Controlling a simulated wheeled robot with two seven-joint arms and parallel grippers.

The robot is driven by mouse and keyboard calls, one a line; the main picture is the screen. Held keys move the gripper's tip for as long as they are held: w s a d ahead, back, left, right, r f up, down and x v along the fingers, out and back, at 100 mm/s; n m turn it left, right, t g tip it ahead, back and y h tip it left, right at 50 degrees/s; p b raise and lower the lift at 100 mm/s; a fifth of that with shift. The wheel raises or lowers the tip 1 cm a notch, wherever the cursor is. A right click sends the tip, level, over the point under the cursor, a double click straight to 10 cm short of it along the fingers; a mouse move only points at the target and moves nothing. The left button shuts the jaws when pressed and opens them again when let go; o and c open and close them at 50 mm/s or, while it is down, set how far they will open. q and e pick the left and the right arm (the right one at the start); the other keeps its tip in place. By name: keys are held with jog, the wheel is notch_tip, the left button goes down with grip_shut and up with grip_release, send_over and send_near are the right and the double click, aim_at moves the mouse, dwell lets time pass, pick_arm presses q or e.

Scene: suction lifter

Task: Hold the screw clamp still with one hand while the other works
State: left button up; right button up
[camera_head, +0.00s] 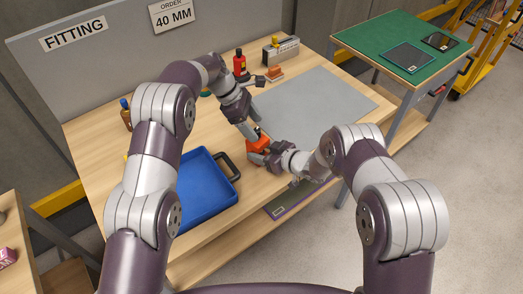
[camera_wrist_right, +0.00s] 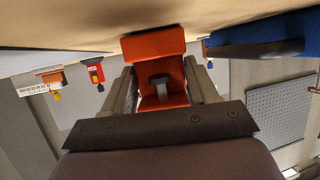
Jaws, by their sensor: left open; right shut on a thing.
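The orange screw clamp (camera_head: 257,145) is near the front edge of the wooden table, right of the blue tray. My right gripper (camera_head: 265,157) is shut on it from the right. In the right wrist view the clamp (camera_wrist_right: 153,46) sits between my two fingers, with a dark grey screw with a flat head (camera_wrist_right: 160,87) inside its frame. My left gripper (camera_head: 252,131) is open just above and beside the clamp. Its fingertips are small and partly hidden, so I cannot tell whether they touch the clamp's screw. The left gripper does not clearly show in the wrist view.
A blue tray (camera_head: 228,203) with a dark handle lies to the left. A grey mat (camera_head: 325,105) covers the table's right part. A green-topped table (camera_head: 385,35) is beyond.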

aim_at(258, 149)
pick_arm(q)
jog(key=shift+x, duration=1.35)
jog(key=c, duration=1.2)
jog(key=shift+o, duration=0.2)
jog(key=n+t, duration=0.2)
jog(key=n, duration=0.2)
jog(key=shift+s+r, duration=0.1)
jog(key=shift+r, duration=0.05)
jog(key=n+t, duration=0.1)
jog(key=n, duration=0.2)
jog(key=shift+s+n+t+y, duration=0.1)
jog(key=shift+n+t+y, duration=0.3)
jog(key=n+t+y, duration=0.1)
jog(key=n, duration=0.2)
jog(key=shift+n+t, duration=0.3)
jog(key=shift+n, duration=0.1)
jog(key=o, duration=0.6)
jog(key=shift+w+a, duration=0.1)
jog(key=shift+w, duration=0.1)
